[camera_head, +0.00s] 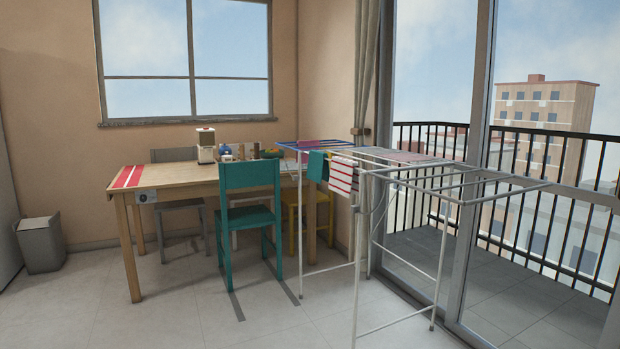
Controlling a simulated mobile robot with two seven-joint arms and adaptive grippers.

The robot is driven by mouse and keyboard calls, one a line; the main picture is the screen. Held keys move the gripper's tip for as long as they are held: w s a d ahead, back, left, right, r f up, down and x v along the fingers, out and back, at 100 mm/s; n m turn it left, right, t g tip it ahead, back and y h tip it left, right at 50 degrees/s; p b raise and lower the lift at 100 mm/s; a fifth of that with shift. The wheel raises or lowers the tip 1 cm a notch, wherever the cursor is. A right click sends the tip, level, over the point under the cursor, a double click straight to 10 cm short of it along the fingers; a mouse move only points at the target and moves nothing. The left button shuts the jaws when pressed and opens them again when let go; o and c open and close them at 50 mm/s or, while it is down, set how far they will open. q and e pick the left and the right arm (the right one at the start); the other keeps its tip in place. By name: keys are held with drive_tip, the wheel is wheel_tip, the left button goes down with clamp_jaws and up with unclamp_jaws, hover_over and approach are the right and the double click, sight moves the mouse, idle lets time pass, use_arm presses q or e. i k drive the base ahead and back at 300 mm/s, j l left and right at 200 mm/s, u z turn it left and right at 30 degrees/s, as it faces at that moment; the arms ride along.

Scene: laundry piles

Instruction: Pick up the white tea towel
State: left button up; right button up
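I see no plain white tea towel that I can make out for certain. A red cloth with white stripes (127,177) lies on the left end of the wooden table (170,179). Neither of my grippers is in view.
A teal chair (250,215) stands in front of the table, with a yellow chair (325,212) by its right end. A grey bin (40,247) stands at the left wall. Glass doors and a balcony railing lie behind the rack. The near floor at left is clear.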

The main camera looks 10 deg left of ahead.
sight(344, 180)
drive_tip(key=u, duration=0.45)
drive_tip(key=i, duration=3.05)
